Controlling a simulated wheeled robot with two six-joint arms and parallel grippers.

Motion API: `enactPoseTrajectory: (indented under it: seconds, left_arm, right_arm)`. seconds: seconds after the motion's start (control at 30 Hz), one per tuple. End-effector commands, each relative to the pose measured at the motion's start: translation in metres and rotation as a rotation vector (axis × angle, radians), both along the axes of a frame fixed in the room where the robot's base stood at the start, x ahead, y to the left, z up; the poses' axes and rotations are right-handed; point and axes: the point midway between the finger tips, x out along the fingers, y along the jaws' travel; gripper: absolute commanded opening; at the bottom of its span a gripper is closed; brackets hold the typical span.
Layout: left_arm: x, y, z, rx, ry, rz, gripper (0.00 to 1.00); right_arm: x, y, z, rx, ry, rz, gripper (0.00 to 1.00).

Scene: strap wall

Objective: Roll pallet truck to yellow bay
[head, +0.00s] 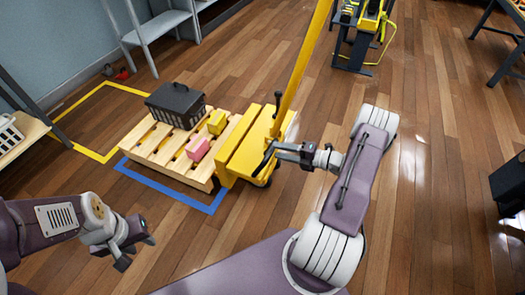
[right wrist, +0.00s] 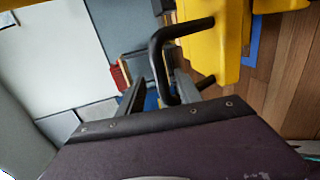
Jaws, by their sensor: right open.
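The yellow pallet truck (head: 247,143) stands in the middle of the head view, its long yellow bar (head: 303,62) rising past the top edge. Its forks are hidden at the wooden pallet (head: 150,165), which lies within a blue floor outline (head: 172,190). The yellow bay (head: 85,152) is a yellow floor outline to the left, with bare floor inside. My right gripper (head: 272,151) is at the truck's near side. In the right wrist view, a bent black handle (right wrist: 157,62) reaches between its open fingers. My left gripper (head: 138,250) is open and empty above the floor, apart from the pallet.
A dark crate (head: 175,105), a yellow box (head: 216,122) and a pink box (head: 198,149) ride on the pallet. A grey shelf (head: 150,35) stands behind the bay, a wooden table (head: 22,140) at its left. The floor at right is largely clear.

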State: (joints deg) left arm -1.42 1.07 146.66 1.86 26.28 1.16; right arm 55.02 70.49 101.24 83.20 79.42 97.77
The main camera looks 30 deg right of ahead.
Motion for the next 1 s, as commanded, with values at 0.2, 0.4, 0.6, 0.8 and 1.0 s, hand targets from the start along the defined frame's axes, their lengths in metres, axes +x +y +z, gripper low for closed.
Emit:
enactPoseTrajectory:
  seconds: [0.2, 0.4, 0.6, 0.8, 1.0]
  left_arm:
    - [0.000, 0.000, -0.027, 0.000, 0.000, 0.000, 0.36]
    - [0.000, 0.000, -0.035, 0.000, 0.001, 0.000, 0.36]
    - [0.000, 0.000, -0.034, 0.000, 0.001, 0.000, 0.36]
    - [0.000, 0.000, -0.034, 0.000, 0.001, 0.000, 0.36]
    - [0.000, 0.000, -0.034, 0.000, 0.001, 0.000, 0.36]
  right_arm:
    - [0.034, 0.031, -0.015, -0.002, 0.000, 0.007, 0.41]
    - [0.050, 0.044, -0.016, -0.002, 0.001, 0.004, 0.41]
    - [0.051, 0.045, -0.015, -0.002, 0.001, 0.002, 0.41]
    - [0.051, 0.045, -0.015, -0.002, 0.001, 0.003, 0.02]
    - [0.051, 0.045, -0.015, -0.002, 0.001, 0.003, 0.00]
